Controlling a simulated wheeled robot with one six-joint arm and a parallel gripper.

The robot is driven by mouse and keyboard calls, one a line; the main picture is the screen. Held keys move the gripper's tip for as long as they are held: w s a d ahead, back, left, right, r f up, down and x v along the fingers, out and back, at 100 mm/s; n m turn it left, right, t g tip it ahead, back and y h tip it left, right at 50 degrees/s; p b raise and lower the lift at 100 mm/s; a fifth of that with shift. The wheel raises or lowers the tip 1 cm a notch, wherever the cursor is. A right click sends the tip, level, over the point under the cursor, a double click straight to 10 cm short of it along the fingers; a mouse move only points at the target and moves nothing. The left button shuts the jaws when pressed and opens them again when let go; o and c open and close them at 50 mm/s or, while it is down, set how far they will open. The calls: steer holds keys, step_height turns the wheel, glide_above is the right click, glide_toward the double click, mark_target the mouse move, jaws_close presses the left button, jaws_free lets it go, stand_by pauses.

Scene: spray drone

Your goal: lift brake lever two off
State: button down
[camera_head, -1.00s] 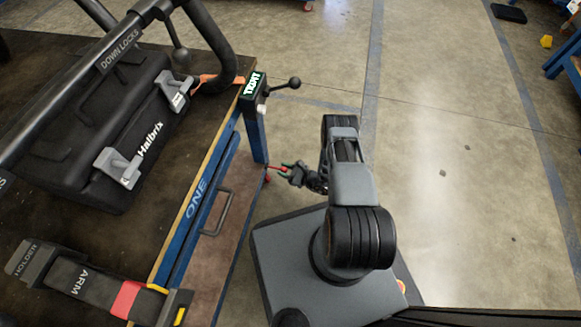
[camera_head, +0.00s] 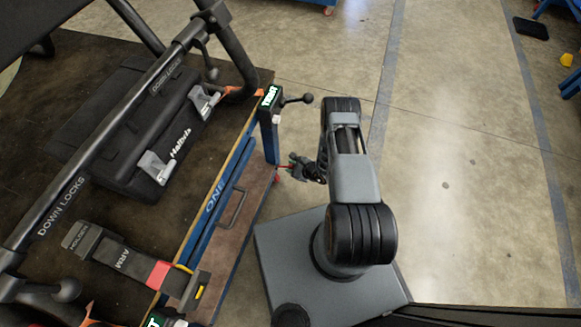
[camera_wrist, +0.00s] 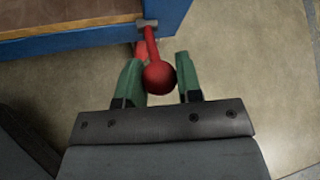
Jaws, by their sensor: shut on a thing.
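The brake lever is a red rod with a red ball (camera_wrist: 160,77) at its end, in the wrist view. It comes out from under the blue cart edge. My gripper (camera_wrist: 159,80) has green fingertips on either side of the ball and is shut on the lever at that end. In the head view my gripper (camera_head: 292,163) is small, low beside the cart's blue corner post, with a bit of red at its tips. Which number the lever bears cannot be read.
The cart's blue side (camera_head: 207,225), marked ONE, stands left of my arm. A black ball-ended handle (camera_head: 305,98) sticks out from its corner. Open concrete floor (camera_head: 470,180) lies to the right.

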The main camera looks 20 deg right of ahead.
stand_by(0.4)
steer(key=c, duration=0.8)
jaws_free()
steer(key=shift+r, duration=0.15)
steer(key=shift+p+v, duration=2.3)
steer(key=shift+v, duration=4.55)
steer(key=shift+d, duration=0.1)
